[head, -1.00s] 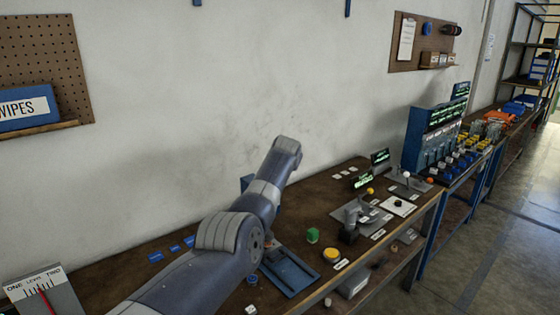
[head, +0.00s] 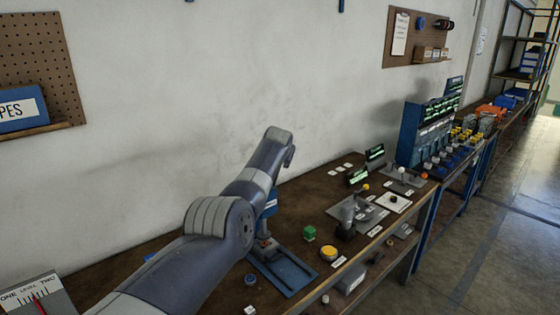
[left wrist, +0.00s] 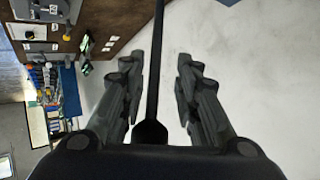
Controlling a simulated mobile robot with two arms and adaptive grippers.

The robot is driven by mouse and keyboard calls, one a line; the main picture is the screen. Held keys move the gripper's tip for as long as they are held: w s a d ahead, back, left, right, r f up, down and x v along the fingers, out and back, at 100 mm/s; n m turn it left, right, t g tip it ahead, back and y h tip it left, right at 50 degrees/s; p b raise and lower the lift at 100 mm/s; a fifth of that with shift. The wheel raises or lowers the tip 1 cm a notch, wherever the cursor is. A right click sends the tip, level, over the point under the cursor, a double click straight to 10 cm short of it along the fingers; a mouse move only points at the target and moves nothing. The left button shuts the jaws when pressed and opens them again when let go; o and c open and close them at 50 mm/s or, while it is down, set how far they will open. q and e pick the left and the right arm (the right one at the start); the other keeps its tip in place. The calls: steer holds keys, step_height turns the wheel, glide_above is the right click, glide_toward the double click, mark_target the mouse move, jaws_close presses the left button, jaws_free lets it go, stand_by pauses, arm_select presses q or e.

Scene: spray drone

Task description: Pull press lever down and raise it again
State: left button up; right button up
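The blue press stands on the workbench in the head view. Its flat base (head: 287,273) is in plain sight, and part of its blue upright (head: 269,203) shows beside my left arm, which covers the rest. In the left wrist view the press lever (left wrist: 155,85) is a thin dark rod with a thicker dark end (left wrist: 150,132) near the palm. It runs between the two fingers of my left gripper (left wrist: 160,65). The fingers are apart, with a gap on each side of the rod. My right gripper is not in view.
A grey plate with a dark device (head: 347,217) is farther right. A gauge (head: 37,297) stands at lower left. The wall (head: 200,130) rises behind the bench.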

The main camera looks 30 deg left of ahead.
arm_select(q)
steer(key=shift+w+d+r, duration=0.15)
steer(key=shift+d, duration=0.15)
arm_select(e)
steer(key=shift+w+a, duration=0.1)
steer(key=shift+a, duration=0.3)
arm_select(q)
steer(key=shift+s, duration=0.2)
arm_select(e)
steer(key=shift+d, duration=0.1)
arm_select(q)
steer(key=shift+s, duration=0.15)
steer(key=v, duration=1.1)
steer(key=shift+d+r, duration=0.25)
